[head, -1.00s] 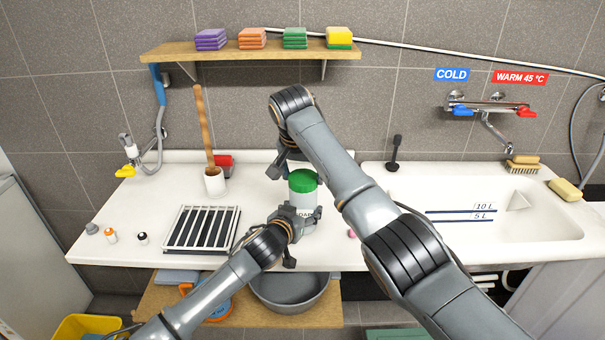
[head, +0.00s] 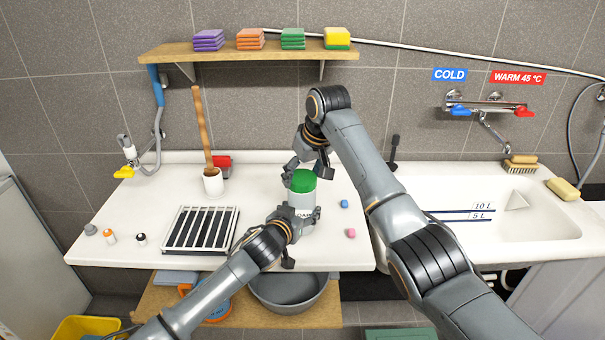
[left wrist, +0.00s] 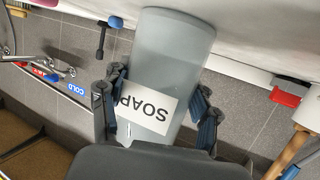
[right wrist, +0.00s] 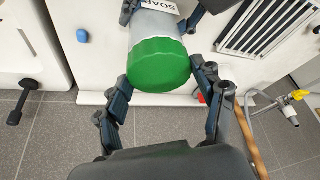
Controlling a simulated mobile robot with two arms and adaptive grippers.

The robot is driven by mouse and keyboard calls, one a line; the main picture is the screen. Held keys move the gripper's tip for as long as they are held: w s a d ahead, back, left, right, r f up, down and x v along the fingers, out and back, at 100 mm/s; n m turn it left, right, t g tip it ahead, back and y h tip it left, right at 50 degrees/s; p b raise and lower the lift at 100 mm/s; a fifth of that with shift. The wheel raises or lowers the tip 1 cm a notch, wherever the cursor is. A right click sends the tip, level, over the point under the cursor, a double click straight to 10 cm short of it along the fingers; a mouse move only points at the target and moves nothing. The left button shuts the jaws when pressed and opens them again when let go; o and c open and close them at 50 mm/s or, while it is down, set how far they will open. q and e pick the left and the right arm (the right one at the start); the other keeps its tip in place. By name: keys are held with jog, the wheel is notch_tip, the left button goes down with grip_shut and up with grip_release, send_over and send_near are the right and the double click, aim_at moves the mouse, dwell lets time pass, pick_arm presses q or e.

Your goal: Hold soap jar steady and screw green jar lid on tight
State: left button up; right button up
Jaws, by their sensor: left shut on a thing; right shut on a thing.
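The soap jar (head: 304,204) is a grey, cloudy container with a white SOAP label. The thread is hidden.
A blue piece (head: 344,204) and a pink piece (head: 350,233) lie to the right. The sink (head: 540,215) is farther right. A shelf (head: 250,50) with sponges hangs above.

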pick_arm(q)
jog(key=shift+s+d+r, duration=0.1)
pick_arm(e)
jog(key=shift+d+f+n+g, duration=0.15)
jog(key=shift+f+n+g, duration=0.15)
jog(key=shift+f+n, duration=0.2)
jog(key=o, duration=1.3)
jog(key=shift+w+r, duration=0.1)
jog(key=shift+r, duration=0.05)
jog(key=shift+r, duration=0.15)
